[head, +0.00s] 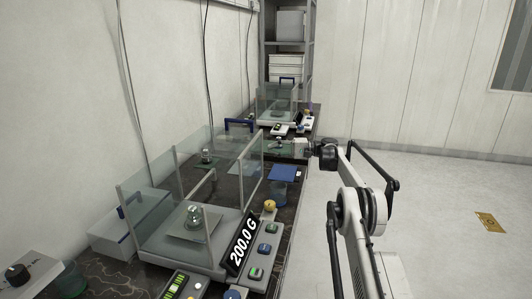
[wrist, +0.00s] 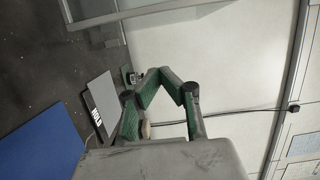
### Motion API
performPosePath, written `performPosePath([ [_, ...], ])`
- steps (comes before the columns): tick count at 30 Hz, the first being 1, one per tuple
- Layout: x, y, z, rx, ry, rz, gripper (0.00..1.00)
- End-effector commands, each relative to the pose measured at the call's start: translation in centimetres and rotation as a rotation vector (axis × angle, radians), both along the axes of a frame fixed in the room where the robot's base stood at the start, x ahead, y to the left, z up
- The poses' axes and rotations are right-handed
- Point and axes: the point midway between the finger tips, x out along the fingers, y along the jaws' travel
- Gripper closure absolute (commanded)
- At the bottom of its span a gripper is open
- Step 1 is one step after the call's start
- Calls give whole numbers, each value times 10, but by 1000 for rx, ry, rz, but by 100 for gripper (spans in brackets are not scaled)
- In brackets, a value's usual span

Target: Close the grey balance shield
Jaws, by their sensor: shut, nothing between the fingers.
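The nearer balance has a grey base (head: 165,243) and clear glass shield panels (head: 222,160) with pale grey edges. A second balance with a glass shield (head: 278,99) stands farther back. I cannot tell which shield is the grey one. My gripper (head: 276,145) is beyond the nearer balance, over the bench, apart from its shield. In the wrist view my gripper (wrist: 160,72) has its green fingers meeting at the tips, empty. A glass panel frame (wrist: 98,18) shows at upper left there.
A dark bench (head: 105,280) runs along the left wall. A blue pad (head: 284,173) lies near its right edge; a blue surface (wrist: 40,148) shows in the wrist view. Buttons (head: 264,247) line the nearer balance's right side. A shelf (head: 290,45) stands behind. The floor at right is mostly clear.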

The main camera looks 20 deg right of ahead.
Motion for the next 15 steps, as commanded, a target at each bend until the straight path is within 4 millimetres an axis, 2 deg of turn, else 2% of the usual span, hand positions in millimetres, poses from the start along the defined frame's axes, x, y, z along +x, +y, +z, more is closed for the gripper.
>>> performPosePath([
  [12,24,76,0,-1,0,4,100],
  [15,22,81,0,-1,0,0,100],
])
